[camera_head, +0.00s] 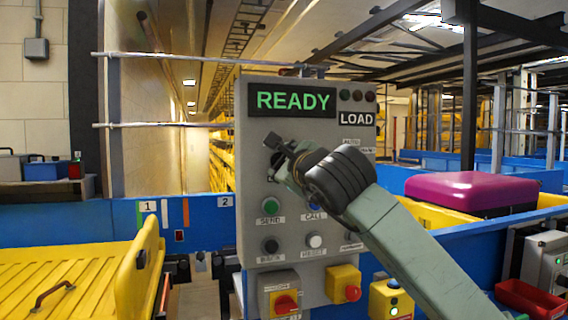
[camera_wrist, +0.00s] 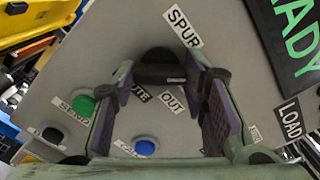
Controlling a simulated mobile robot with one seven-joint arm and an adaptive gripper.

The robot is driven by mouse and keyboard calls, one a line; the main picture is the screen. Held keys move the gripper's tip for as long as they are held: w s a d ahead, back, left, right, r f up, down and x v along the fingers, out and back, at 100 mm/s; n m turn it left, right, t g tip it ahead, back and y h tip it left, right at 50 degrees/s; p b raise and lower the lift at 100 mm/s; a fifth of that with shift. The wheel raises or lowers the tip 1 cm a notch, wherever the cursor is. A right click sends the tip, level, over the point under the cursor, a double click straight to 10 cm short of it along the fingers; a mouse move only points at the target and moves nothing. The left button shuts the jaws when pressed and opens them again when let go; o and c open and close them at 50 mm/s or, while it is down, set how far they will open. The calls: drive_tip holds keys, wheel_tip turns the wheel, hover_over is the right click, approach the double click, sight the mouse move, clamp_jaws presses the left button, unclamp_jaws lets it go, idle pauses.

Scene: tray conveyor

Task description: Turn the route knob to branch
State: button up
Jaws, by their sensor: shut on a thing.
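The route knob (camera_wrist: 160,62) is black and sits on the grey control panel (camera_head: 249,190). My gripper (camera_head: 283,156) reaches it from the lower right. In the wrist view my gripper's two fingers (camera_wrist: 165,82) stand on either side of the knob and are shut on it. The SPUR label (camera_wrist: 182,27) is above the knob and the OUT label (camera_wrist: 173,101) below it. The ROUTE label is partly covered by a finger. In the head view my gripper hides most of the knob, so its pointing direction cannot be told.
The display (camera_head: 292,100) reads READY, with a LOAD label (camera_head: 356,118) beside it. A green SEND button (camera_head: 270,206) and a blue CALL button (camera_head: 313,206) sit below my gripper. A yellow tray (camera_head: 70,285) is at left; a magenta case (camera_head: 470,190) is at right.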

drive_tip(key=shift+f+b, duration=0.1)
drive_tip(key=shift+b, duration=0.2)
drive_tip(key=shift+m+b, duration=3.8)
drive_tip(key=shift+b, duration=0.8)
drive_tip(key=o, duration=1.2)
drive_tip(key=shift+c, duration=0.2)
